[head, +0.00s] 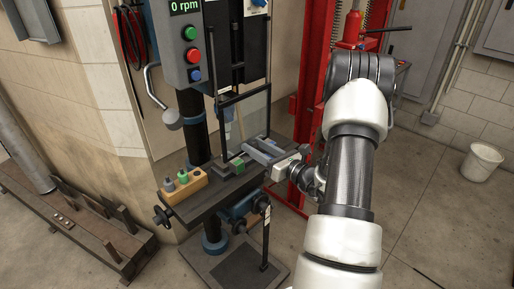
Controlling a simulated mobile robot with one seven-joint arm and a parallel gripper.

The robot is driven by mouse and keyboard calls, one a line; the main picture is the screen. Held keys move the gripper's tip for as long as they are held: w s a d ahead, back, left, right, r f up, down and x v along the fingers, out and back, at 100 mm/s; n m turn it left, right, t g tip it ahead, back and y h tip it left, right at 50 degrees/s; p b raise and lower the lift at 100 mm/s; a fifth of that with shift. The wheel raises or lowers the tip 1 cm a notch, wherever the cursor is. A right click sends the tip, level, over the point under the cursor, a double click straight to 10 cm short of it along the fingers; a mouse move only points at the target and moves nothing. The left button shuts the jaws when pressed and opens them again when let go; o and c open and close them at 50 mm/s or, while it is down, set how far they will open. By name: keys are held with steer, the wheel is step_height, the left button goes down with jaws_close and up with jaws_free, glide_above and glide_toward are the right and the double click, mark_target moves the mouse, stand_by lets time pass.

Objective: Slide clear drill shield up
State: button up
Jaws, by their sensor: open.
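The clear drill shield (254,113) is a see-through panel in a thin black frame, standing upright in front of the drill press spindle above the work table. My gripper (253,146) reaches in from the right at the lower part of the shield, just above the table. Its two grey fingers point left and are apart, with nothing clearly between them. I cannot tell whether the fingers touch the shield frame.
The drill press head (183,45) has green, red and blue buttons and reads 0 rpm. A wooden block (186,188) with small bottle-like items and a green block (236,167) sit on the black table (211,205). A red press (313,90) stands behind my arm.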

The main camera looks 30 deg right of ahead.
mark_target(247, 96)
jaws_close()
steer(key=shift+r, duration=0.1)
step_height(247, 96, up, 17)
steer(key=p, duration=0.8)
steer(key=shift+f, duration=0.2)
jaws_free()
steer(key=shift+f, duration=0.1)
steer(key=b+v, duration=0.2)
steer(key=v, duration=1.5)
steer(key=shift+s, duration=0.2)
